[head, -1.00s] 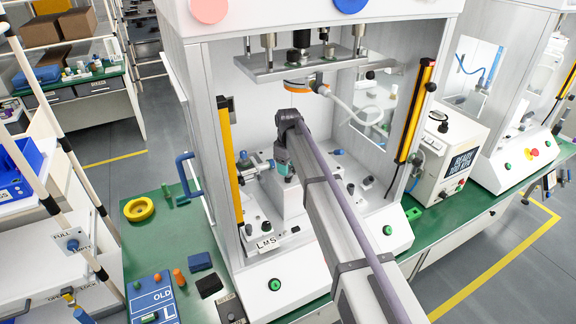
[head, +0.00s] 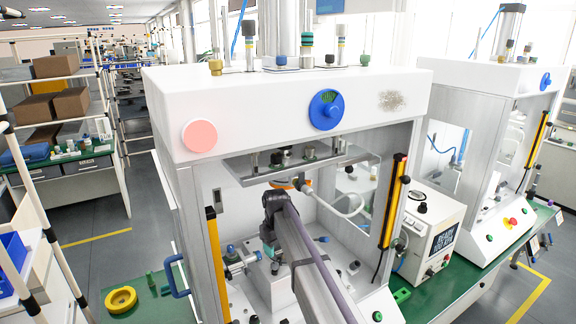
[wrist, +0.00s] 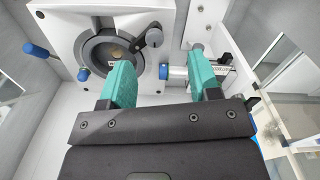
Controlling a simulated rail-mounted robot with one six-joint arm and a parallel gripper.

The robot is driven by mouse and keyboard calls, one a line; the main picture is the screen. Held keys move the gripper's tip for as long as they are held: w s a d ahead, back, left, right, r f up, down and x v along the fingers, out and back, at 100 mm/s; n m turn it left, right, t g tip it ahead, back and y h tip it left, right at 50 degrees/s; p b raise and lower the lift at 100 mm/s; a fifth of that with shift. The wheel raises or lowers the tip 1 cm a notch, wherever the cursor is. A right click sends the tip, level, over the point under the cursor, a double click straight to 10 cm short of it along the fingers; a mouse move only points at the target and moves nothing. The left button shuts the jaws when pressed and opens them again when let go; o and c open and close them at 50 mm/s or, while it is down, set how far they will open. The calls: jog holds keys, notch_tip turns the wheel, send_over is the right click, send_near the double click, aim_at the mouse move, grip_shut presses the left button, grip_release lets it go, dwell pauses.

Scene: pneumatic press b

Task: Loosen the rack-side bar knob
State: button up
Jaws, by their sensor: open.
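My gripper (wrist: 163,62) is open, with two teal fingers and nothing held between them. In the wrist view, a blue-ended knob (wrist: 163,71) and a silver cylinder (wrist: 178,72) show beyond the gap between the fingers. A white block (wrist: 65,25) with a round dark bore and a dark lever (wrist: 152,40) is beyond them. Another blue knob (wrist: 35,50) sticks out at its left. In the head view, my gripper (head: 268,250) is inside the press, right of a blue-tipped side fitting (head: 231,250). I cannot tell which knob is the rack-side bar knob.
The press plate (head: 300,163) hangs above my gripper. A yellow post (head: 216,265) and a black-yellow post (head: 393,205) flank the opening. A blue handle (head: 177,275) and a yellow ring (head: 121,299) are at the left. A white control box (head: 430,230) stands right.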

jog(key=s+d+f+m+b, duration=0.3)
jog(key=s+d+f+b, duration=0.3)
jog(key=s, duration=0.4)
jog(key=s+d+f+m+b, duration=0.3)
jog(key=s+d+f+b, duration=0.3)
jog(key=s, duration=0.5)
jog(key=s+d+f+m+b, duration=0.3)
jog(key=s+d+f+b, duration=0.3)
jog(key=s+d, duration=0.4)
jog(key=shift+s+f+b, duration=0.2)
jog(key=shift+f+b, duration=0.1)
jog(key=shift+f, duration=0.2)
